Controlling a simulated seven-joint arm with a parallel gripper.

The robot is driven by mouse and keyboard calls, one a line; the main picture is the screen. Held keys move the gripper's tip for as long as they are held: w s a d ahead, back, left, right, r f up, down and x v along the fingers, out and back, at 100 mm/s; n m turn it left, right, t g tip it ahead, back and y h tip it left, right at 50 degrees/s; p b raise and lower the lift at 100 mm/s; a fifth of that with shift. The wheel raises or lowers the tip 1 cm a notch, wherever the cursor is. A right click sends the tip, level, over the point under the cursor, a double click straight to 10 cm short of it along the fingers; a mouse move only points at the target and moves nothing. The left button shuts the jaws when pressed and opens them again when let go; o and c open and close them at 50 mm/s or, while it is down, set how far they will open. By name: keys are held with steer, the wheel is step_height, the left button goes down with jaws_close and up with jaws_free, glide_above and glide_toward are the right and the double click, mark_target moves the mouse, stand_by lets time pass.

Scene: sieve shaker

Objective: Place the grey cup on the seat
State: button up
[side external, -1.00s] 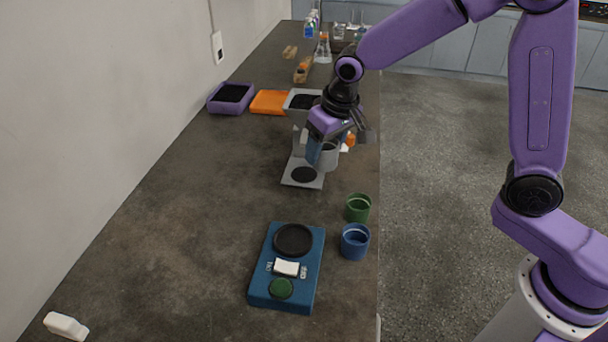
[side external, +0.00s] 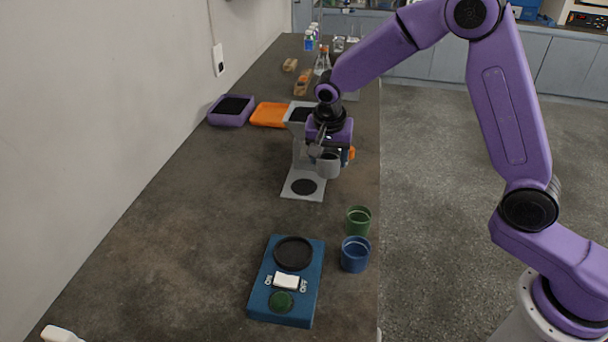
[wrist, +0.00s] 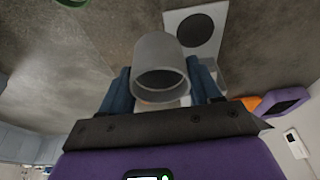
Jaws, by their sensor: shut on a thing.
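My gripper (side external: 325,152) is shut on the grey cup (side external: 328,167), also large between the blue fingers in the wrist view (wrist: 160,62). The cup is held above the bench, right of the grey stand. The grey stand has a flat base (side external: 303,195) with a round black pad (side external: 304,187); the pad also shows beyond the cup in the wrist view (wrist: 195,29). The blue shaker (side external: 286,310) has a round black plate (side external: 294,253) at its far end, a white switch and a green button. Which black round is the seat is not marked.
A green cup (side external: 358,221) and a blue cup (side external: 355,254) stand near the right bench edge. A purple tray (side external: 231,111) and an orange tray (side external: 270,115) lie behind, left of the stand. The bench's left middle is clear.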

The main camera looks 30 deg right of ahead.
step_height(320, 180, down, 8)
steer(key=shift+s+f, duration=0.1)
steer(key=w, duration=0.3)
steer(key=shift+w+a, duration=0.3)
steer(key=shift+a, duration=0.05)
steer(key=shift+w+a, duration=0.2)
steer(key=shift+w, duration=0.95)
steer(key=shift+w+a, duration=0.2)
steer(key=shift+w, duration=0.9)
steer(key=shift+f, duration=0.5)
steer(key=shift+f, duration=0.1)
steer(key=o, duration=1.2)
steer(key=shift+c, duration=0.2)
